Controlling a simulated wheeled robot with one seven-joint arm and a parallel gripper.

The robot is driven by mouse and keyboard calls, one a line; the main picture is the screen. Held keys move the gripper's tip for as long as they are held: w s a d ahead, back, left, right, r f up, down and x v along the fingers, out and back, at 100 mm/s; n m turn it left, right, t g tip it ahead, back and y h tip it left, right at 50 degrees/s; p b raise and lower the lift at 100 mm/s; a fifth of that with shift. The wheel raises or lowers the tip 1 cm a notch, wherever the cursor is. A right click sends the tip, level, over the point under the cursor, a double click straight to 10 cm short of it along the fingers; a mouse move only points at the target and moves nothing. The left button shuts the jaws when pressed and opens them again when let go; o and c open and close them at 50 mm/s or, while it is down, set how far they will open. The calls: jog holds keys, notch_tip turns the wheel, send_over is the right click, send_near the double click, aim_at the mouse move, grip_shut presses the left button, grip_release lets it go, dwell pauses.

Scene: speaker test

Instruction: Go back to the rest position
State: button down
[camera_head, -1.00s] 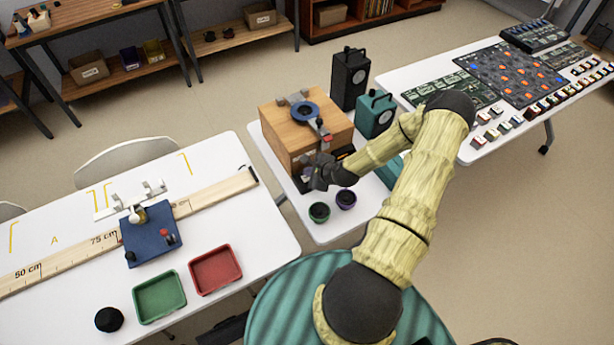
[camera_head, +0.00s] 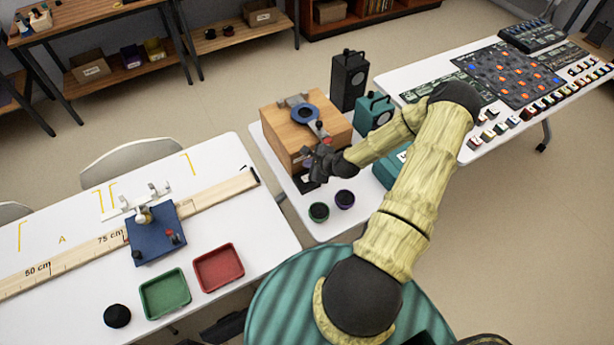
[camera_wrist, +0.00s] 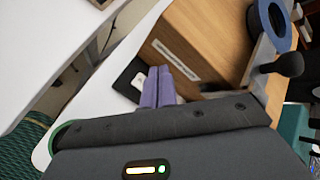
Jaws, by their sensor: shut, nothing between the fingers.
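My gripper (camera_head: 318,170) is at the near face of the wooden box, above the white middle table, at the end of my bent arm. In the wrist view its two purple fingers (camera_wrist: 158,87) are together with nothing between them. The wooden box (camera_head: 300,128) has a blue ring (camera_head: 304,114) on top. In the wrist view the box (camera_wrist: 205,45) is just beyond the fingers, with a white label strip on its face. I cannot tell whether the fingers touch it.
The left table (camera_head: 90,280) holds a ruler, a blue block, and green and red trays. Floor at right is clear.

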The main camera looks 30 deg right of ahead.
dwell(0.7)
jog(key=s+a+r+n+g, duration=0.2)
jog(key=s+a+r+n, duration=0.3)
jog(key=r+n, duration=0.3)
jog(key=s+a+r+n+g+h, duration=0.1)
jog(key=s+a+r+n+g, duration=0.1)
jog(key=s+a+r+n, duration=0.3)
jog(key=s+a+r+n+g+h, duration=0.1)
jog(key=s+a+r+n, duration=0.4)
jog(key=r+n, duration=0.6)
notch_tip(320, 180, up, 3)
jog(key=s+g, duration=0.1)
jog(key=s, duration=0.1)
jog(key=shift+s+a, duration=0.3)
jog(key=shift+w+r, duration=0.1)
jog(key=shift+s, duration=0.2)
